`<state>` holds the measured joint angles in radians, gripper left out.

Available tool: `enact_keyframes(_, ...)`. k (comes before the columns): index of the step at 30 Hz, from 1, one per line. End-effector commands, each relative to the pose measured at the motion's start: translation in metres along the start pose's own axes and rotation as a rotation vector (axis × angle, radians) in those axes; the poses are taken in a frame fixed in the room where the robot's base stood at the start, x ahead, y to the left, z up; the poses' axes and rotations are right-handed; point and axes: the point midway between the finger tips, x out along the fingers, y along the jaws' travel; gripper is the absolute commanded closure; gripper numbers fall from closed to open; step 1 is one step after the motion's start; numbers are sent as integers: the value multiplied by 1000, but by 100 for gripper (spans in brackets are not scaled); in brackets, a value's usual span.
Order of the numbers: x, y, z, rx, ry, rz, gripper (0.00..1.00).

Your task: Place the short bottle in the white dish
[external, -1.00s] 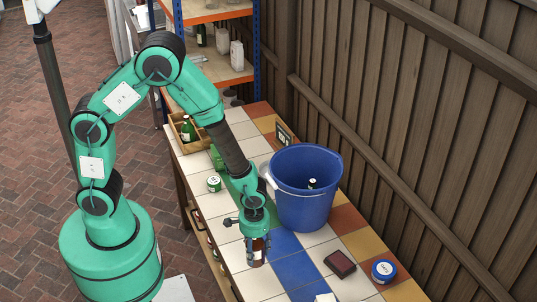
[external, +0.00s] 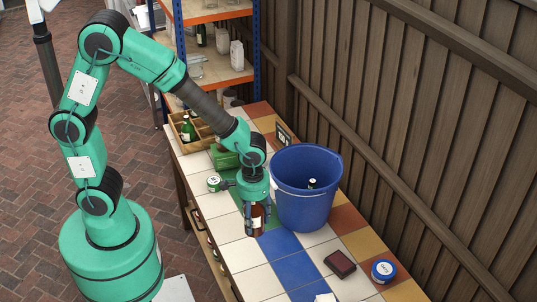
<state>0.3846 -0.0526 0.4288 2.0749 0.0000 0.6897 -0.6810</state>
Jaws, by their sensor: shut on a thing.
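My gripper (external: 257,207) is shut on a brown bottle (external: 256,223) with a pale label. The bottle hangs upright below my fingers, to the left of the blue bucket; I cannot tell whether its base touches the tiles. My fingers hide its upper part. I cannot make out a white dish for certain. A small white thing (external: 325,298) is cut off at the bottom edge of the picture.
The blue bucket (external: 305,205) holds a dark bottle (external: 312,184). A wooden crate (external: 176,128) with a green bottle (external: 188,129), a green-and-white tin (external: 214,183), a dark red block (external: 340,263) and a blue round tin (external: 383,271) stand on the tiled table (external: 240,256).

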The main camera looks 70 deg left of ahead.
Motion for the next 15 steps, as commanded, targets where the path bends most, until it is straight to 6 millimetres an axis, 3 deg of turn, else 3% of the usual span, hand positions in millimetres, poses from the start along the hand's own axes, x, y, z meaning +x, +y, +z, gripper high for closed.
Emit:
enact_keyframes(3, -25, 1, -1, 0, 3, 2, 96)
enact_keyframes(12, -76, 1, -1, 0, 3, 2, 96)
enact_keyframes(15, -74, -3, -15, -34, 0, 0, 96)
